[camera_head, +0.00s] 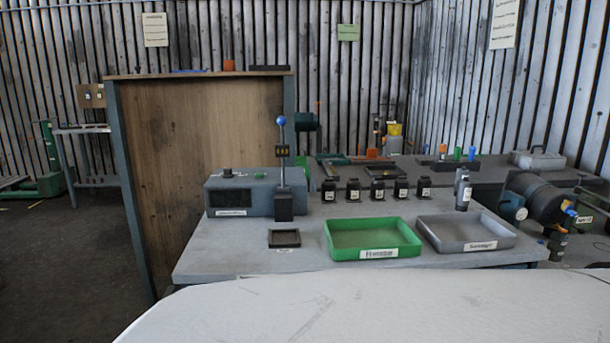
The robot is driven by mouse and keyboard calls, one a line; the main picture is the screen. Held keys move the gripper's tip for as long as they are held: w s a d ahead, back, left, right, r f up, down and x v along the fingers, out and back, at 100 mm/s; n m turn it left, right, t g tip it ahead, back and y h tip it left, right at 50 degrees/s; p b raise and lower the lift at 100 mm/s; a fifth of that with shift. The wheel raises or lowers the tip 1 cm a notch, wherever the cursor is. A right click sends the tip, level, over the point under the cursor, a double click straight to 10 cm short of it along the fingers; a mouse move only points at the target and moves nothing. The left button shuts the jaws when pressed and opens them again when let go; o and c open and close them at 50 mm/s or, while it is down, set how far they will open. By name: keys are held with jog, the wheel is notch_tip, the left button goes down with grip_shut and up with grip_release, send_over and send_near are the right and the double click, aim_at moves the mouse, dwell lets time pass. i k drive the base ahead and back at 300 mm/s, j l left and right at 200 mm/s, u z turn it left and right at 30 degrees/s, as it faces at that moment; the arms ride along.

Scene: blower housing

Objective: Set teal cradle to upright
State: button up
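I cannot single out a teal cradle with certainty. A dark rounded drum (537,196) lies tilted at the right, beside the workbench, with a teal round end piece (512,207) facing left. Whether a cradle holds it is too small and dark to tell.
The grey workbench (225,262) bears a grey-blue box device (243,196), a blue-knobbed post (282,160), several black bottles (353,190), a small dark tray (284,238), a green tray (345,254) and a grey tray (440,244). A wooden panel (190,160) stands left. Floor is clear further left.

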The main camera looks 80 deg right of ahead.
aim_at(546, 204)
jog(key=z, duration=4)
jog(key=i+l+u, duration=0.1)
jog(key=i+l, duration=1.45)
